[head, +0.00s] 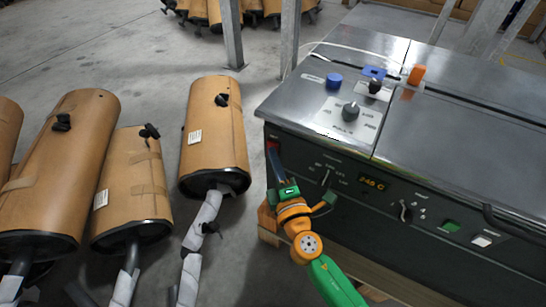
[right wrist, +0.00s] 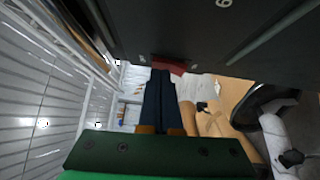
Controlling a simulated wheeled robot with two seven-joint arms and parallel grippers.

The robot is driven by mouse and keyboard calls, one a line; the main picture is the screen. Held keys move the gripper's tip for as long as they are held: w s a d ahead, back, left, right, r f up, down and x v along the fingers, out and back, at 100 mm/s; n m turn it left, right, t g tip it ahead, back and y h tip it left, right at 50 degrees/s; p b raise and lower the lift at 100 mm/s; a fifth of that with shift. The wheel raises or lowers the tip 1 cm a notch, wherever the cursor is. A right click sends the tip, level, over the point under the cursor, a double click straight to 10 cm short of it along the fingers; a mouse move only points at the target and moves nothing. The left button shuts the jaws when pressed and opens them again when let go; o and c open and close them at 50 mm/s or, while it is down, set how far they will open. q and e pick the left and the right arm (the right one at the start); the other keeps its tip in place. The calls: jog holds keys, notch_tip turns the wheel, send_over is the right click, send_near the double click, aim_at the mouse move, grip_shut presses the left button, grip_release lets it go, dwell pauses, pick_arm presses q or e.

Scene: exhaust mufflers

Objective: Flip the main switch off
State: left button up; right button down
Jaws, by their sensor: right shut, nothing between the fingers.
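The main switch, a red part (head: 272,143), sits at the upper left end of the machine's dark front panel. It also shows as a dark red piece (right wrist: 168,65) at the panel edge in the right wrist view. My right gripper (head: 274,153) is shut and empty, its dark fingers pointing up at the switch from just below. In the right wrist view the fingertips (right wrist: 160,73) lie right by the red piece; I cannot tell whether they touch it. The fingers hide part of the switch. My left gripper is not in view.
The machine's top (head: 310,110) carries a blue button (head: 334,80), a black knob (head: 350,111) and an orange piece (head: 416,75).

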jog(key=v, duration=0.6)
jog(key=shift+s+b, duration=0.3)
jog(key=shift+s, duration=0.1)
jog(key=shift+d, duration=0.15)
